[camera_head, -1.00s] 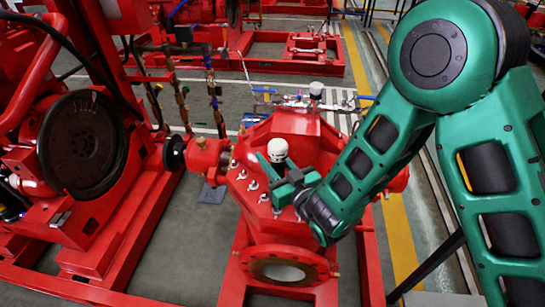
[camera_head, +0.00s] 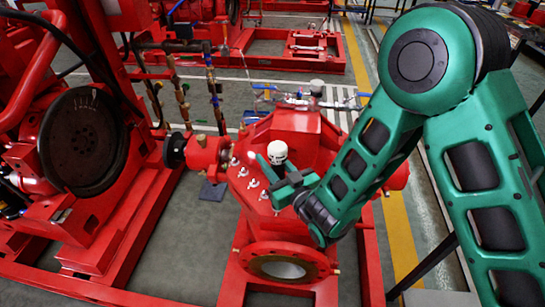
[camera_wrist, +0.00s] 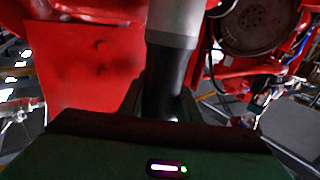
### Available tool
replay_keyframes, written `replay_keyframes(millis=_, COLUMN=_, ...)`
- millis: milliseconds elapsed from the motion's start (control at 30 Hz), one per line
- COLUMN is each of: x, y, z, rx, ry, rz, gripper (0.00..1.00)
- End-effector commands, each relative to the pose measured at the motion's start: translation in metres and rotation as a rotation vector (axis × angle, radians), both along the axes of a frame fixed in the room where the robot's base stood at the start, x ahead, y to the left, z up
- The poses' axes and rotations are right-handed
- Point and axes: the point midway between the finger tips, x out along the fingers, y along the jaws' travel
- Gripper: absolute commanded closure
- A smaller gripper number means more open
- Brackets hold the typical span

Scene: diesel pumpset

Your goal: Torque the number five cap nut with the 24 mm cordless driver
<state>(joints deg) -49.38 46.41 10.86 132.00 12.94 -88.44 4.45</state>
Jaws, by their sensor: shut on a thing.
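The cordless driver (camera_head: 277,151) stands roughly upright with its white top showing above my gripper (camera_head: 277,174). My gripper is shut around the driver's dark body. In the wrist view the driver (camera_wrist: 172,25) shows as a grey collar above a black section between the fingers (camera_wrist: 162,105). It is over the red pump casing (camera_head: 293,128). Several small pale cap nuts (camera_head: 253,183) show along the casing's flange, left of and below the driver. The driver's lower end and whatever lies under it are hidden by my gripper. I cannot tell which nut is number five or whether the driver touches one.
A round flanged port (camera_head: 283,250) faces front on the pump. The shaft coupling (camera_head: 176,150) sticks out at left, facing the engine's dark flywheel (camera_head: 83,142). Pipes with valves (camera_head: 290,97) stand behind. Grey floor (camera_head: 205,225) is open between engine and pump.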

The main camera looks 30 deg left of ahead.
Motion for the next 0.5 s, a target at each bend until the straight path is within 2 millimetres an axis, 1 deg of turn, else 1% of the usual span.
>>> replay_keyframes(millis=500, x=-0.0002, y=0.0002, z=-0.0093, rx=0.002, ry=-0.001, rz=-0.001, gripper=1.0)
